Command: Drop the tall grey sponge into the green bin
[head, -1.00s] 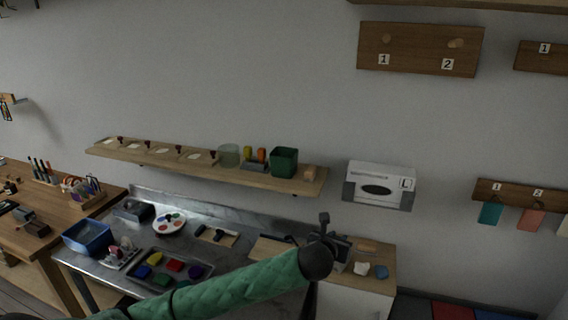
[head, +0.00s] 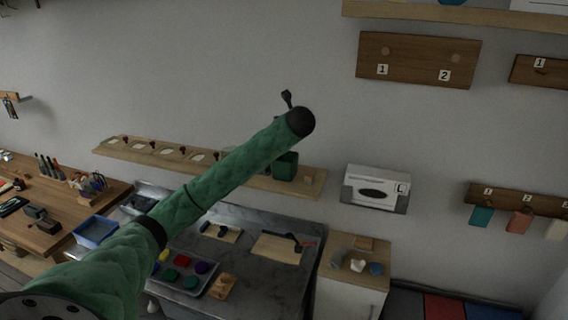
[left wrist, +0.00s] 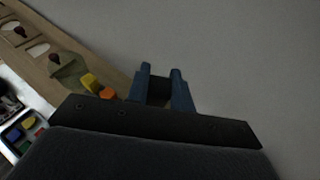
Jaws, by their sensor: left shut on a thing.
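My left arm reaches up across the head view, its end in front of the wall above the shelf. The green bin (head: 285,166) stands on the shelf, just below the arm's end and partly covered by it. In the left wrist view my left gripper (left wrist: 160,73) has blue fingers shut on a dark grey block, which I take for the tall grey sponge (left wrist: 159,91). The bin does not show in the left wrist view. My right gripper is not in view.
The wall shelf (head: 135,152) also holds a yellow block (left wrist: 90,83) and an orange block (left wrist: 107,93). A white box (head: 377,187) is on the wall to the right. The cabinet top (head: 347,273) holds small grey, white and blue pieces. The wall above the shelf is clear.

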